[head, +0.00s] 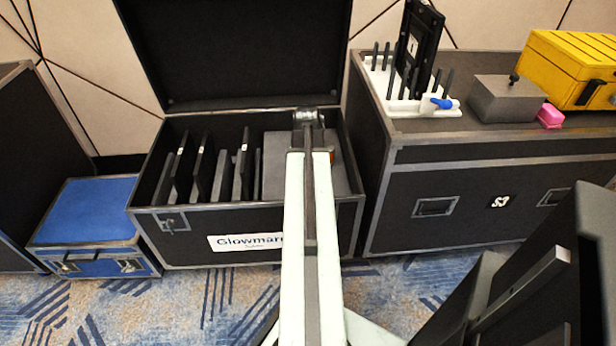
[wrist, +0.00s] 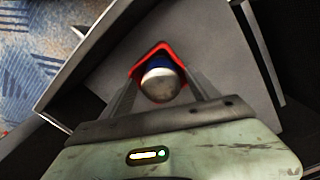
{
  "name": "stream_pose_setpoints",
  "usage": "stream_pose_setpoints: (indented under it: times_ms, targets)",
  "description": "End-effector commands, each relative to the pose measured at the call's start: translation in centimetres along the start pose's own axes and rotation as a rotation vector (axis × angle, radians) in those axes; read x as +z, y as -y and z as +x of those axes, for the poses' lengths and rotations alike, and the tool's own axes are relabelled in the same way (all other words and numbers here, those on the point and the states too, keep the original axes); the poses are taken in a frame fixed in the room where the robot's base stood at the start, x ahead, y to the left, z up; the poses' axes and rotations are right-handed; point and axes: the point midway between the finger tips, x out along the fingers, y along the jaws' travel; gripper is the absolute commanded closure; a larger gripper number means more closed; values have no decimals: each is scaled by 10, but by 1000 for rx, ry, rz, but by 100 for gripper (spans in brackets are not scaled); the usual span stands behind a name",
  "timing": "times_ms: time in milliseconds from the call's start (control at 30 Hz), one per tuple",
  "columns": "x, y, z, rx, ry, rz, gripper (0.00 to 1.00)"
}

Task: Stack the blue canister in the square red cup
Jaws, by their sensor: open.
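The blue canister (wrist: 160,80), with a rounded silver end, shows in the wrist view inside the outline of the square red cup (wrist: 137,68). The red rim shows around its far side and at both sides; how deep the canister sits is not clear. My gripper (wrist: 163,76) is open, with one finger on each side of the canister; I cannot tell whether they touch it. In the head view my arm hides the canister, and only a small red bit of the cup (head: 332,157) shows beside my gripper (head: 309,124).
The cup is over a grey surface (head: 275,173) inside the open black case (head: 170,209), beside several upright dark panels (head: 203,163). The case lid stands up behind. A right-hand case (head: 480,140) carries a white rack (head: 400,105), grey block, pink block and yellow box.

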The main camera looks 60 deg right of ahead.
Motion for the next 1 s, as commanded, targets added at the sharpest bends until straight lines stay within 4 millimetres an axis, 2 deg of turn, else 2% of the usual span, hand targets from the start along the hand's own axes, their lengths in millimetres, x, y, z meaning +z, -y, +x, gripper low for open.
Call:
stream_pose_setpoints:
  times_ms: [33, 300, 500, 600, 900, 967, 1000]
  targets:
    - [0, 0, -16, -1, -1, 0, 29]
    - [-1, 1, -80, -3, -4, 0, 29]
    - [-1, 1, -116, -3, -5, 0, 29]
    - [-1, 1, -122, -4, -5, 0, 29]
    - [-1, 1, -119, -4, -5, 0, 29]
    - [2, 6, -119, -4, -5, -12, 29]
    - [7, 15, -119, -4, -5, -37, 29]
